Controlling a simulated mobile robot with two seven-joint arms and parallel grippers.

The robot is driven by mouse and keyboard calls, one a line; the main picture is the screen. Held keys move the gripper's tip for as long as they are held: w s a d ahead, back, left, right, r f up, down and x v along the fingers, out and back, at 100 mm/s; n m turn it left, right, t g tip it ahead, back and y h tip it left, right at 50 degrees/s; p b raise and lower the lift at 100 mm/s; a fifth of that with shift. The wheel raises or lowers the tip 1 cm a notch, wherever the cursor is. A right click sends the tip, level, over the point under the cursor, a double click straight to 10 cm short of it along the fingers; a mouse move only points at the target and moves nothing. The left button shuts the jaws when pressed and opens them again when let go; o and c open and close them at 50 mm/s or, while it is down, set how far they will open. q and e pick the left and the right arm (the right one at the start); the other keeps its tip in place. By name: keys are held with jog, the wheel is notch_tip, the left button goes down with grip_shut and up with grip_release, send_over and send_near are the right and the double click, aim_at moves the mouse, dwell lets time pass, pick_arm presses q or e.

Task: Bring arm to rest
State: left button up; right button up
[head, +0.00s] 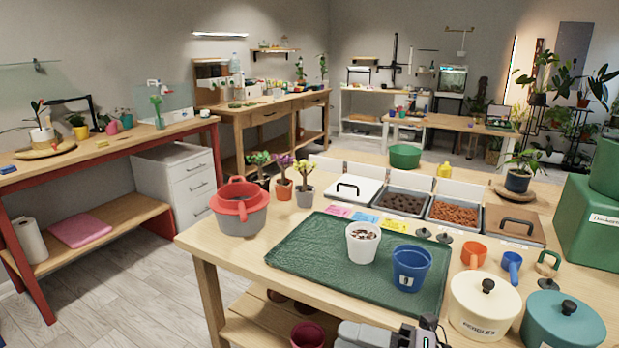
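My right gripper (424,332) shows only in part at the bottom edge of the head view, in front of the near edge of the wooden table (240,255). It is dark and small, and the frame cuts it off, so I cannot tell whether its fingers are open or shut. Nothing held shows in it. A light grey arm link of mine lies beside it on the left. My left gripper is not in view.
On the table, a green tray (310,262) holds a white pot (363,246) and a blue pot (410,270). A cream lidded pot (483,308) and a teal lidded pot (560,325) stand near the front right. A red-and-grey pot (240,212) stands left.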

jog(key=s+d+f+m+t+h, duration=0.1)
jog(key=s+d+f+m+h, duration=0.3)
jog(key=f+m, duration=0.3)
jog(key=s+d+f+m+t+h+p, duration=0.1)
jog(key=s+d+f+m+h, duration=0.4)
jog(key=m, duration=0.9)
jog(key=s+d+f+m+t+h, duration=0.3)
jog(key=s+f+m+h, duration=0.3)
jog(key=f+m, duration=0.4)
jog(key=shift+s+d+f+m+h+p, duration=0.3)
jog(key=shift+d+f+h, duration=0.05)
jog(key=shift+d+h, duration=0.35)
